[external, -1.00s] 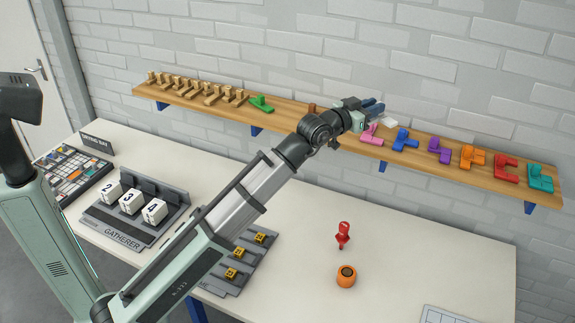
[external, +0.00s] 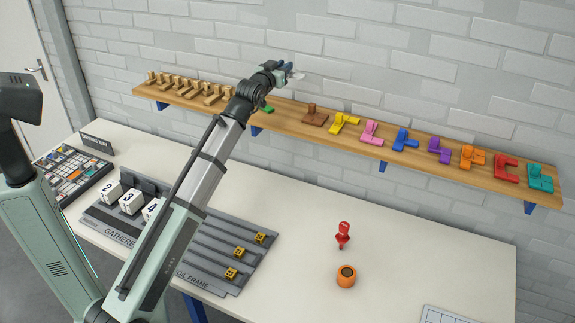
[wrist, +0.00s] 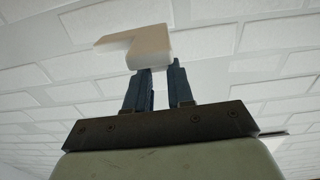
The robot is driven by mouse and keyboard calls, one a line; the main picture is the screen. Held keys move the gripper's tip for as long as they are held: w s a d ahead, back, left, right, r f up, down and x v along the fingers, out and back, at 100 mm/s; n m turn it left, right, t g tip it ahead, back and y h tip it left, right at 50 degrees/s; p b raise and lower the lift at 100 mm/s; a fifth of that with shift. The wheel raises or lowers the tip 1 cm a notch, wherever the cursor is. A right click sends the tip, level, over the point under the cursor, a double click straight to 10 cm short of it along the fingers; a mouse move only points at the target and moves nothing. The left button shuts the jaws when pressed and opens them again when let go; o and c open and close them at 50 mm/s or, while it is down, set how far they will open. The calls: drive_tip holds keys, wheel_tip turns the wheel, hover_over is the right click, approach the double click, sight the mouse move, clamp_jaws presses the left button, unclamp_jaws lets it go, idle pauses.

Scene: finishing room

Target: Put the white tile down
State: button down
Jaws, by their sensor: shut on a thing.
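My gripper (external: 288,68) is shut on the white tile (external: 297,75), raised above the wooden shelf (external: 288,112) near the gap between the green tile and the brown tile. In the wrist view the tile (wrist: 135,46) is an angular, stepped white piece held at the tips of my two blue fingers (wrist: 160,75), with only the pale brick wall behind it. The tile touches nothing but the gripper.
The shelf carries several tan tiles (external: 195,90) at left, a green tile (external: 267,108) partly behind my arm, then brown (external: 316,114), yellow (external: 343,122), pink (external: 370,132) and other coloured tiles to the right. A red stamp (external: 343,235) and orange pot (external: 346,276) stand on the table.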

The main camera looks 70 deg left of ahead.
drive_tip(key=shift+y, duration=0.3)
drive_tip(key=shift+s+a+f, duration=0.25)
drive_tip(key=shift+a+f, duration=0.1)
drive_tip(key=shift+f, duration=2.15)
drive_tip(key=shift+s+a+f, duration=0.3)
drive_tip(key=shift+f, duration=2.25)
drive_tip(key=shift+s+a+f, duration=0.25)
drive_tip(key=shift+a+f, duration=0.1)
drive_tip(key=shift+f, duration=2.15)
drive_tip(key=shift+f, duration=0.15)
drive_tip(key=c, duration=1)
unclamp_jaws()
drive_tip(key=shift+r, duration=0.2)
drive_tip(key=shift+o, duration=0.4)
drive_tip(key=v, duration=1.1)
drive_tip(key=shift+d, duration=0.15)
drive_tip(key=shift+o, duration=1.2)
drive_tip(key=shift+s+d+r, duration=0.2)
drive_tip(key=shift+s+d, duration=0.05)
drive_tip(key=shift+s, duration=0.05)
